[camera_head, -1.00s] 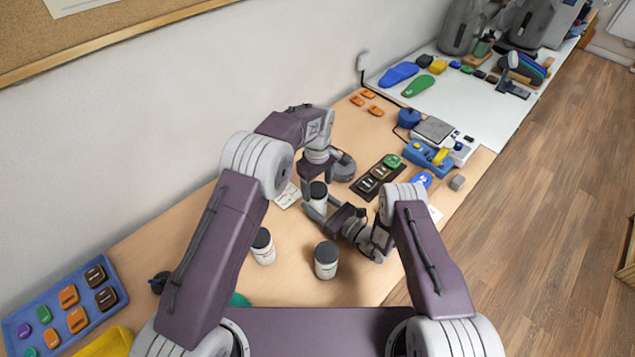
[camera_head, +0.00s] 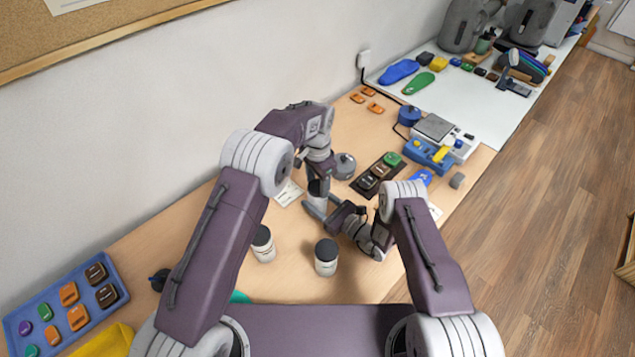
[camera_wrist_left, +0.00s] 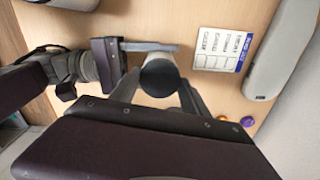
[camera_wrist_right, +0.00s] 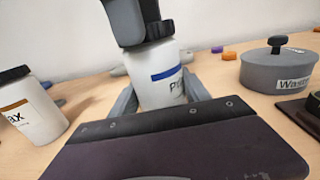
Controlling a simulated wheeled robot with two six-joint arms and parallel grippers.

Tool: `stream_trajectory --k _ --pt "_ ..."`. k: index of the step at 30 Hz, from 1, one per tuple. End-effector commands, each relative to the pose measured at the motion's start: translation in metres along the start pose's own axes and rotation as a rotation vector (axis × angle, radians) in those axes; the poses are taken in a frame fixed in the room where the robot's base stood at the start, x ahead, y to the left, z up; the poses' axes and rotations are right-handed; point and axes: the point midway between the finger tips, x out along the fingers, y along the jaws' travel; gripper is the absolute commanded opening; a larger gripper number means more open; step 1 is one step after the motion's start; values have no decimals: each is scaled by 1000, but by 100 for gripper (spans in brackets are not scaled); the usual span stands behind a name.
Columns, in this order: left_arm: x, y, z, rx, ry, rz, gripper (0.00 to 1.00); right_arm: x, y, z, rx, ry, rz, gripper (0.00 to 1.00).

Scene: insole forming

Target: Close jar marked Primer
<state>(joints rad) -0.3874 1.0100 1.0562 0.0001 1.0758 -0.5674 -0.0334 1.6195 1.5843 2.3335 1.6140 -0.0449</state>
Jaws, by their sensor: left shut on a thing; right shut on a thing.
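A white jar with a blue stripe and a label starting "Pr" (camera_wrist_right: 165,82) stands upright between the fingers of my right gripper (camera_wrist_right: 158,100). Its dark lid (camera_wrist_right: 158,31) sits on its top; whether it is fully tightened I cannot tell. My left gripper is above the jar and shut on the lid, which shows as a dark disc in the left wrist view (camera_wrist_left: 160,77). In the head view the left gripper (camera_head: 318,182) hides much of the jar, and the right gripper (camera_head: 322,207) reaches it from the right.
Two other dark-lidded white jars, one at left (camera_head: 263,244) and one in front (camera_head: 326,259), stand nearby. A grey lidded pot (camera_wrist_right: 278,68) is just beyond the held jar. A printed card (camera_wrist_left: 220,48) lies on the table. A blue tray (camera_head: 64,306) is far left.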

Motion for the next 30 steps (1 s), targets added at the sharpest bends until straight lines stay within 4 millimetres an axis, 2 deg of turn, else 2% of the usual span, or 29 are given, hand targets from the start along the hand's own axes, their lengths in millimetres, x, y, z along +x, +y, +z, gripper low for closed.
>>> stream_trajectory --k 2,6,7,9,18,25,30 --pt "0 0 0 109 1 0 5 0 0 0 0 0 0 0" --pt "0 0 0 101 1 0 5 0 0 0 0 0 0 0" --pt "0 0 0 100 1 0 62 0 0 0 0 0 0 0" --pt "0 0 0 100 1 0 75 0 0 0 0 0 0 0" --pt "-2 0 0 98 1 -1 75 0 0 0 0 0 0 0" --pt "-34 0 -1 97 3 -2 75 0 0 0 0 0 0 0" --pt "-45 0 0 97 1 -1 75 0 0 0 0 0 0 0"
